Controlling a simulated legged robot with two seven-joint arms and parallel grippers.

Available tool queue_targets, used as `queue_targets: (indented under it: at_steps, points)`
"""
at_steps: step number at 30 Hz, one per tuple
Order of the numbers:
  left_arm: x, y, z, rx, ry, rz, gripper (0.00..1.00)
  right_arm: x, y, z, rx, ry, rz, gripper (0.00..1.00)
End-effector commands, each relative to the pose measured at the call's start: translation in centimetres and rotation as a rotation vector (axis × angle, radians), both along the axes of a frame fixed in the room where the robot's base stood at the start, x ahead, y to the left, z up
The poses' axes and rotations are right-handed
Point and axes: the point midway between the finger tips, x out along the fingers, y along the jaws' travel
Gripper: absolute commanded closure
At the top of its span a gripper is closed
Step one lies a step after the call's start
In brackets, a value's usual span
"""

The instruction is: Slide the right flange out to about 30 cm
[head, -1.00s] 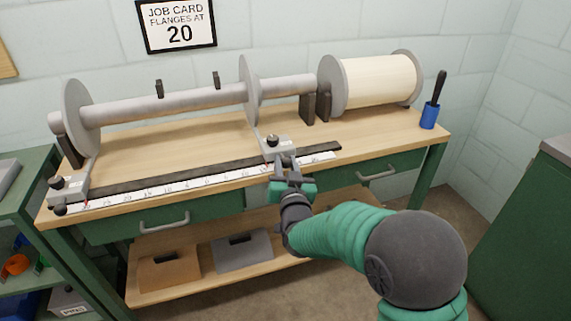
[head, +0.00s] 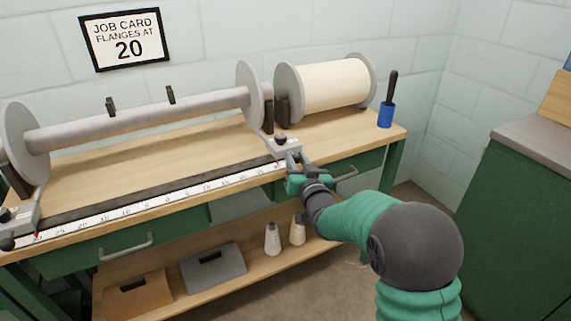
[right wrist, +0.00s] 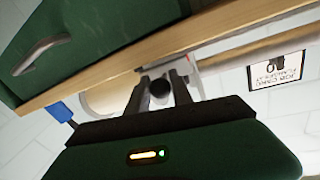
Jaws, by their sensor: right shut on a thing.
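The right flange (head: 250,92), a grey disc, stands upright around the grey beam (head: 150,112), close to the dark support posts at its right end. Its carriage (head: 284,144) sits at the right part of the white ruler (head: 160,199), with a red pointer by the scale; the number there is too small to read. My right gripper (head: 292,163) is at the front of this carriage. In the right wrist view my right gripper's fingers (right wrist: 160,88) are around the carriage's black knob (right wrist: 160,91). The left flange (head: 24,143) stands at the far left. My left gripper is out of view.
A roll of cream yarn (head: 330,86) and a blue cup (head: 386,116) with a dark-handled tool stand at the bench's right. A job card (head: 124,40) reading 20 hangs on the wall. Drawer handles (head: 125,247) stick out below. A green cabinet (head: 505,215) stands right.

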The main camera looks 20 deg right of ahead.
Motion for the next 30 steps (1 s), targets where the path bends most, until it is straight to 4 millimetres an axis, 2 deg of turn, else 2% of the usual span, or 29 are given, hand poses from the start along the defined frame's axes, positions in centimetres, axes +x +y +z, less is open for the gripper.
queue_targets:
  at_steps: [5, 6, 11, 19, 22, 26, 30]
  points:
    - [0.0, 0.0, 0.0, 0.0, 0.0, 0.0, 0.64, 0.0, 0.3, -0.2, 0.0, 0.006, 0.006, 1.0]
    - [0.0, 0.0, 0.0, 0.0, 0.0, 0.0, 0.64, 0.0, 0.3, -0.2, 0.0, 0.005, 0.006, 0.72]
    - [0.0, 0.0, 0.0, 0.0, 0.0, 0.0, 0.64, 0.0, 0.2, -0.2, 0.0, 0.004, 0.005, 0.52]
    - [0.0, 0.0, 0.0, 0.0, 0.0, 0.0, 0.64, 0.0, 0.2, -0.2, 0.0, 0.003, 0.005, 0.52]
    - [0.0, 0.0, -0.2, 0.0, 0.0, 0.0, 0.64, -0.7, 0.3, -0.2, 0.0, 0.003, 0.005, 0.52]
    - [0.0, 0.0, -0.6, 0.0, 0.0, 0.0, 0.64, -3.2, 0.7, -0.3, 0.0, 0.003, 0.005, 0.52]
    - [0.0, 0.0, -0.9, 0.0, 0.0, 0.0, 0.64, -7.3, 1.4, -0.2, -0.001, 0.002, 0.005, 0.52]
